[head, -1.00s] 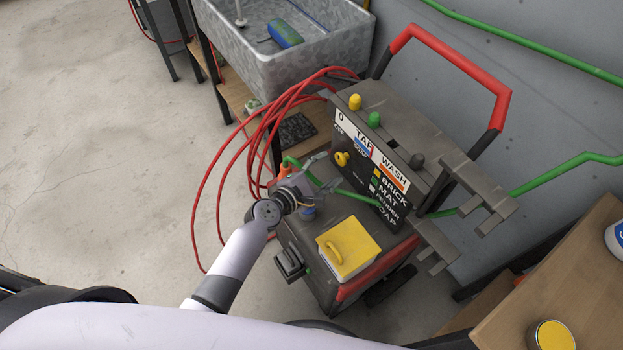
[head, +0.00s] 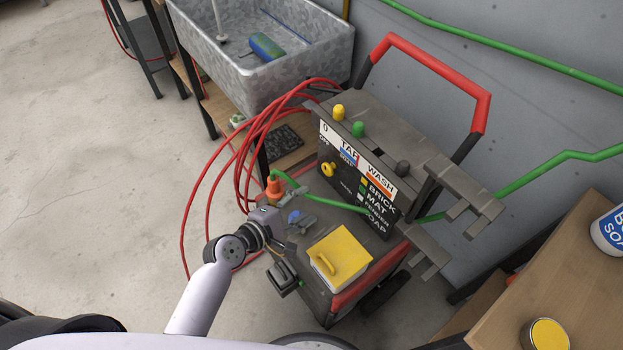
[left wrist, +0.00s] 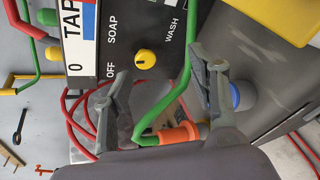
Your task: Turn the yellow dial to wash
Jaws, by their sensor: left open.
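The yellow dial (head: 328,169) is on the dark front panel (head: 345,185) of the washer cart. In the left wrist view the dial (left wrist: 145,59) has the words OFF, SOAP and WASH around it. A small dark mark shows on its face, but I cannot tell for sure which word it points to. My left gripper (head: 301,208) is open and empty, below and in front of the dial and apart from it. Its two fingers (left wrist: 160,72) frame the space below the dial in the left wrist view. My right gripper is not in view.
A green hose (head: 335,202) crosses in front of the panel from an orange fitting (head: 273,187). A blue knob (head: 294,216) and a yellow lidded box (head: 340,256) are on the cart's lower deck. Red hose coils (head: 235,165) hang left. A wooden table (head: 565,285) stands at right.

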